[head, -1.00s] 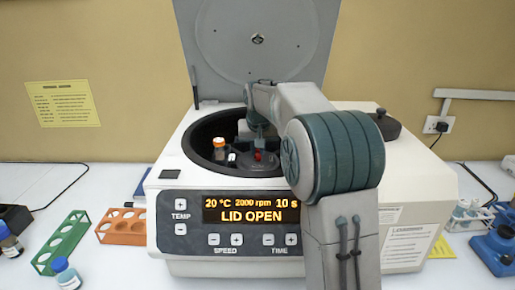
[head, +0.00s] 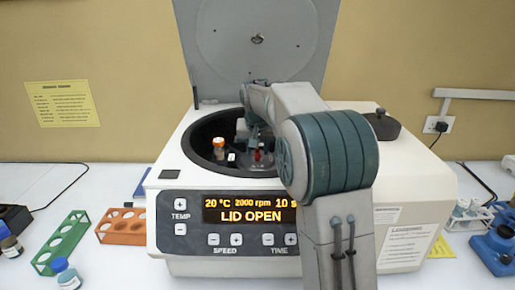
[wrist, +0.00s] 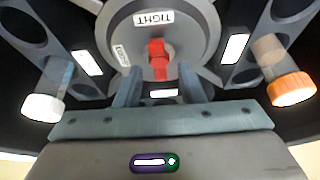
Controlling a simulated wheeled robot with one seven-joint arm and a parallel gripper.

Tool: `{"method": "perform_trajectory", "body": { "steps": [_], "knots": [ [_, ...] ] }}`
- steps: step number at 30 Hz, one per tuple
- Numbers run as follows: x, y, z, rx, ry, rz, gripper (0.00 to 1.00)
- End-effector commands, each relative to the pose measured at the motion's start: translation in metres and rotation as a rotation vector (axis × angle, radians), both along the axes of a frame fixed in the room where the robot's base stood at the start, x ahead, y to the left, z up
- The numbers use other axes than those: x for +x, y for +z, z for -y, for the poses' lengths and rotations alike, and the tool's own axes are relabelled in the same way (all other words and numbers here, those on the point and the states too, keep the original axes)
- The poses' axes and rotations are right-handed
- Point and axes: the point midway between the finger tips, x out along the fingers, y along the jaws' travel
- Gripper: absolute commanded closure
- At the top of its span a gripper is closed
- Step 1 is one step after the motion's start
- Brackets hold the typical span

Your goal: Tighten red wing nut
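The red wing nut (wrist: 158,60) sits at the middle of the grey rotor hub (wrist: 195,35) and shows small in the head view (head: 257,156). In the wrist view its long side runs up and down, its upper end towards the "TIGHT" label (wrist: 153,18). A second label, seemingly "LOOSE" (wrist: 122,55), is at its left. My gripper (wrist: 158,75) is open, with one finger to each side of the nut and visible gaps between. I cannot tell how deep the fingertips reach. In the head view my gripper (head: 256,138) is inside the centrifuge bowl, partly hidden by my arm.
The centrifuge lid (head: 255,40) stands open behind. An orange-capped vial (wrist: 290,88) and a white-capped vial (wrist: 43,107) sit in the rotor on opposite sides of my gripper. The bowl wall (head: 196,150) surrounds it. Tube racks (head: 122,226) stand on the table at left.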

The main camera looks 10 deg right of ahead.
Motion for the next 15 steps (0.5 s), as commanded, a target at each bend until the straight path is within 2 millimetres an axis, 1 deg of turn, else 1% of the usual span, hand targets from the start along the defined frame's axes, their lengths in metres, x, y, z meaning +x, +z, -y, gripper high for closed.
{"method": "perform_trajectory", "body": {
  "steps": [5,8,11,15],
  "knots": [
    [0.0,0.0,0.0,0.0,0.001,-0.001,0.65],
    [-0.003,0.006,-0.001,0.0,0.001,0.0,0.65],
    [-0.008,0.021,-0.002,0.0,0.001,0.003,0.65],
    [-0.02,0.05,-0.005,0.0,0.002,0.005,0.65]
  ]
}}
